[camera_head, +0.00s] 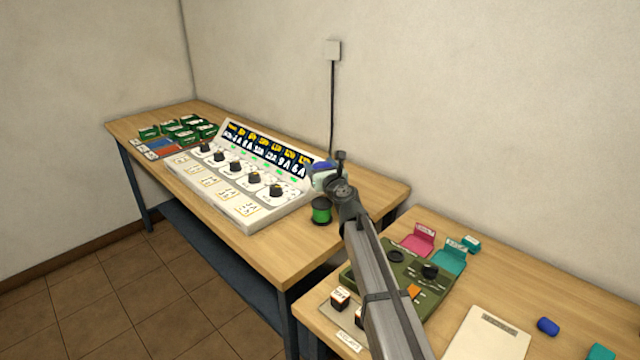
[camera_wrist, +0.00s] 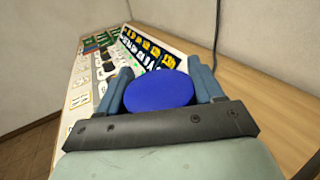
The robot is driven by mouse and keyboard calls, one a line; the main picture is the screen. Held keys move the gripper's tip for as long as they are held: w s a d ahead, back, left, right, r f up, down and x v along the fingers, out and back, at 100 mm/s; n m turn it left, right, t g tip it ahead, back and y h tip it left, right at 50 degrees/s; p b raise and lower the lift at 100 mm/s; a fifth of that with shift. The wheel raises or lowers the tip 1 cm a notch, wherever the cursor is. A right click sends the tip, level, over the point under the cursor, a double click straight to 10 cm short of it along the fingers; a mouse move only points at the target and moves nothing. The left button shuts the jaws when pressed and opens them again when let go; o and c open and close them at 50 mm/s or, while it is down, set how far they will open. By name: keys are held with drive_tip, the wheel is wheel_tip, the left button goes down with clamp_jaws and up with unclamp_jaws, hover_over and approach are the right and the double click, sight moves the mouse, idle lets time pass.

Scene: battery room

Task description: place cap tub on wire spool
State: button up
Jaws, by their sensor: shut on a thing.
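The cap tub is blue and oval-topped in the wrist view (camera_wrist: 158,91), between the two blue-grey fingers of my gripper (camera_wrist: 160,88). My gripper is shut on it. In the head view a bit of the tub's blue (camera_head: 323,166) shows at my gripper (camera_head: 322,177), partly hidden by the fingers and wrist. The wire spool (camera_head: 321,211), with green wire and dark ends, stands upright on the far bench, just below my gripper in the picture. I cannot tell whether tub and spool touch. The spool is hidden in the wrist view.
A sloped control panel (camera_head: 240,175) with dials stands left of the spool. Green bins (camera_head: 182,130) sit at the bench's far left end. The near bench holds an olive device (camera_head: 395,275) and a clipboard (camera_head: 490,335). Bench right of the spool is clear.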

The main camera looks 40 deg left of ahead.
drive_tip(key=shift+f, duration=2.5)
drive_tip(key=shift+f, duration=0.2)
drive_tip(key=o, duration=1.1)
drive_tip(key=shift+c, duration=0.2)
drive_tip(key=shift+r, duration=0.2)
drive_tip(key=v, duration=1.2)
